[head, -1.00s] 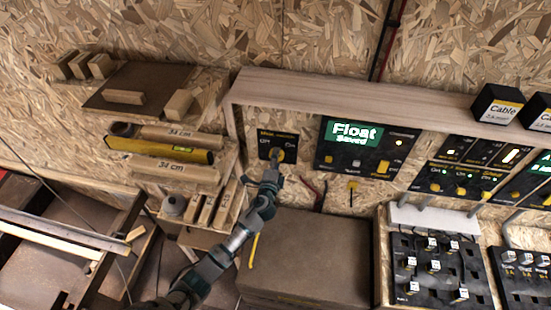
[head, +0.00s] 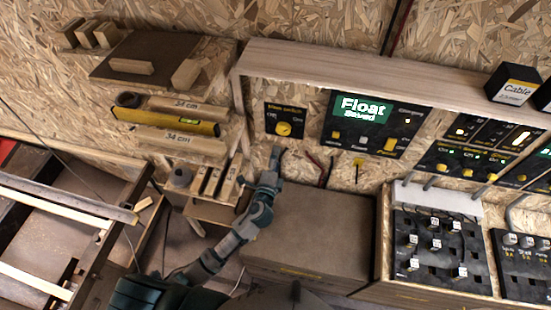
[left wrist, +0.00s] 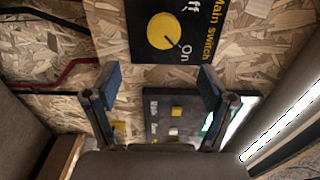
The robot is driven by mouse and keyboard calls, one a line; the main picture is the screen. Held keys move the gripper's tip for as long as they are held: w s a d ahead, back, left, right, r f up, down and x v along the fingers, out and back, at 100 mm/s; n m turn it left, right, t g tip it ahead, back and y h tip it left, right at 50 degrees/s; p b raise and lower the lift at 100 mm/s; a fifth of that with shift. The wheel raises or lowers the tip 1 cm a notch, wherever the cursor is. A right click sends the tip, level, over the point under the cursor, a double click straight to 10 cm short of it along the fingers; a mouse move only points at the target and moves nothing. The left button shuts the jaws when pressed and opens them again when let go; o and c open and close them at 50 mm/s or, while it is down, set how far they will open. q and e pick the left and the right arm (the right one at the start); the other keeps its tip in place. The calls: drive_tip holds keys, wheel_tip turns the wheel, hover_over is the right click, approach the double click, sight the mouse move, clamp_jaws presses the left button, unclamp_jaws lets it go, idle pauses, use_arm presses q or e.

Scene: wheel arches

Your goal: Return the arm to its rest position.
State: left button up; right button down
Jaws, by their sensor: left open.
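My left gripper (head: 275,155) is in the head view, just below the main switch panel (head: 285,121) and apart from it. In the left wrist view the left gripper (left wrist: 158,85) is open, with nothing between its two fingers. The main switch knob (left wrist: 163,30) is yellow and round on a black panel marked Off and On. The knob's pointer is turned toward On. My left arm (head: 240,232) comes up from the bottom of the head view. My right gripper is not in view.
A black panel (head: 345,145) with a green screen reading "Float Saved" is right of the switch. A brown box (head: 315,225) stands right of my arm. Shelves with wooden blocks (head: 215,190) are on the left. A wooden ledge (head: 340,72) runs above the panels.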

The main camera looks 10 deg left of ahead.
use_arm(q)
drive_tip(key=shift+s, duration=0.2)
idle(0.4)
drive_tip(key=s+a+f+n+g+y, duration=0.3)
drive_tip(key=s+a+f+n+g, duration=0.4)
drive_tip(key=s+f+n, duration=0.3)
drive_tip(key=s+f+n+g+h, duration=0.2)
drive_tip(key=s+f+n+g, duration=0.15)
drive_tip(key=s, duration=0.75)
drive_tip(key=s+f+n+g+h, duration=0.1)
drive_tip(key=s+f+n+g, duration=0.2)
drive_tip(key=s, duration=0.8)
wheel_tip(320, 180, down, 25)
drive_tip(key=g+b, duration=0.2)
drive_tip(key=s+a+f, duration=0.2)
drive_tip(key=s+f, duration=0.7)
drive_tip(key=s+a+f+g+b, duration=0.1)
drive_tip(key=s+a+f, duration=0.1)
drive_tip(key=s+f, duration=0.8)
drive_tip(key=shift+f+m, duration=0.15)
drive_tip(key=shift+m, duration=0.2)
drive_tip(key=shift+g, duration=0.25)
